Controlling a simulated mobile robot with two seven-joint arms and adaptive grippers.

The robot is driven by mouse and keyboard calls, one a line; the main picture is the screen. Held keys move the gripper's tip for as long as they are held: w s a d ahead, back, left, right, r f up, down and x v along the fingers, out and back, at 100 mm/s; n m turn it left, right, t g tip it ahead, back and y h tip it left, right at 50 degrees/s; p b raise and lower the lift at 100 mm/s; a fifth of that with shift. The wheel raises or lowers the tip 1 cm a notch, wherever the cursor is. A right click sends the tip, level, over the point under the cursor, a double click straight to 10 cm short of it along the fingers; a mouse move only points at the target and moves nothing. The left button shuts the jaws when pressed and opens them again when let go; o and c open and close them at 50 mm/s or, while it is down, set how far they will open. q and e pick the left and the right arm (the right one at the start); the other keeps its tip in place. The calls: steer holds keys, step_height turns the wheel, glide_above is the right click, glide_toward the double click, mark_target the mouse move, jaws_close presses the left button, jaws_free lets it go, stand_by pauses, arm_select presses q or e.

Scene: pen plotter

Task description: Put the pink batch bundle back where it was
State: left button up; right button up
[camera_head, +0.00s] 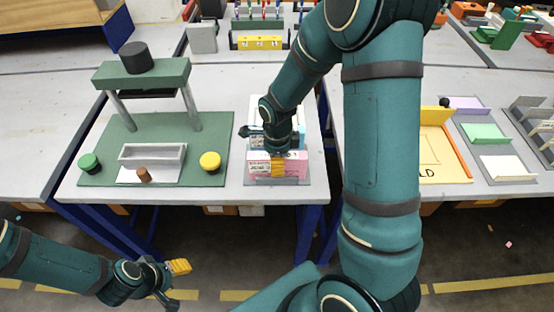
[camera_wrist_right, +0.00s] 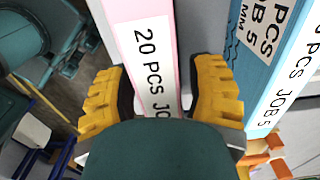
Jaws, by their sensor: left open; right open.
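The pink batch bundle (camera_head: 294,166) stands at the front of a grey tray (camera_head: 262,183) on the middle table. It has a white label reading "20 PCS" in the right wrist view (camera_wrist_right: 143,35). My right gripper (camera_head: 278,164) is over it from above. In the right wrist view the open yellow fingers (camera_wrist_right: 160,85) stand on either side of the bundle, with small gaps. A blue bundle (camera_wrist_right: 258,55) with a similar label stands beside it, partly hidden by my arm in the head view. My left gripper (camera_head: 178,267) is open and empty, low in front of the table.
Left of the tray is a green press station (camera_head: 110,165) with a green button (camera_head: 89,162), a yellow button (camera_head: 210,161) and a metal trough (camera_head: 152,155). A yellow board (camera_head: 430,150) and coloured trays (camera_head: 485,133) lie on the right table. Bare tabletop surrounds the press.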

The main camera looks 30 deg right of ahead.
step_height(320, 180, up, 12)
steer(key=p, duration=0.2)
steer(key=shift+f+p, duration=0.1)
steer(key=shift+p, duration=0.2)
stand_by(0.3)
